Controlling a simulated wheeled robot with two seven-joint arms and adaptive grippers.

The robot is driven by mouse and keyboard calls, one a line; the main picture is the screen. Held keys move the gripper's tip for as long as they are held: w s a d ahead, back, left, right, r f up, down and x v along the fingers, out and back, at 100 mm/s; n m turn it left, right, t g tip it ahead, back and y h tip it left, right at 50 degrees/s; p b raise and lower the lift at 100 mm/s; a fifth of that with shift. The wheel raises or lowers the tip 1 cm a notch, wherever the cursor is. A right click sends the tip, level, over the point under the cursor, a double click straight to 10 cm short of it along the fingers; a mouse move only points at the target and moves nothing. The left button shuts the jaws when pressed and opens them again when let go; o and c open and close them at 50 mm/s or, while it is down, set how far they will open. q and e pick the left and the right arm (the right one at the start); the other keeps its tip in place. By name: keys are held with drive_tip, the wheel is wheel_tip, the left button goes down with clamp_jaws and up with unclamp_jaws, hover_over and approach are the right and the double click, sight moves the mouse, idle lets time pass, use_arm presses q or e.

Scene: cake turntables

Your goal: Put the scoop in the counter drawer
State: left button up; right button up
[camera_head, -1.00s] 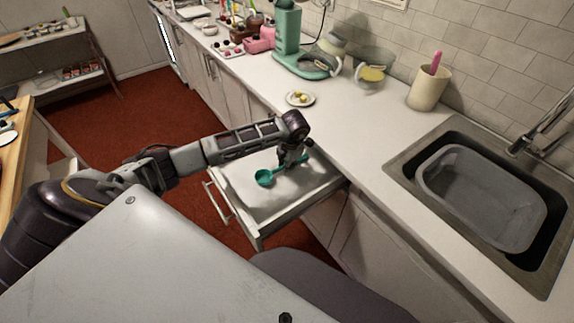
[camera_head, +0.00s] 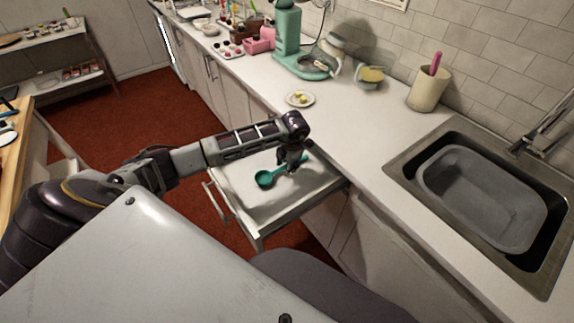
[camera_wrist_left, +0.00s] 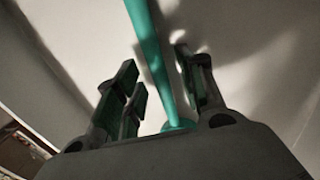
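The teal scoop (camera_head: 264,179) lies in the open counter drawer (camera_head: 250,228), with its bowl to the left and its handle running right under my left gripper. My left gripper (camera_head: 291,166) is low inside the drawer, over the handle. In the left wrist view the scoop's handle (camera_wrist_left: 150,45) passes between the two spread fingers of the left gripper (camera_wrist_left: 160,92), with gaps visible on both sides. Its fingers look open around the handle, and the pale drawer floor lies behind. My right gripper is not in view.
The white counter (camera_head: 350,140) runs behind the drawer. It bears a small plate (camera_head: 300,99), a green stand mixer (camera_head: 290,45) and a utensil crock (camera_head: 428,88). A sink (camera_head: 480,195) is at the right. A wooden table (camera_head: 15,140) stands at the left.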

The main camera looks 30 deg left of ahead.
use_arm(q)
wheel_tip(320, 180, up, 12)
drive_tip(key=d, duration=0.2)
drive_tip(key=shift+s, duration=0.45)
idle(0.7)
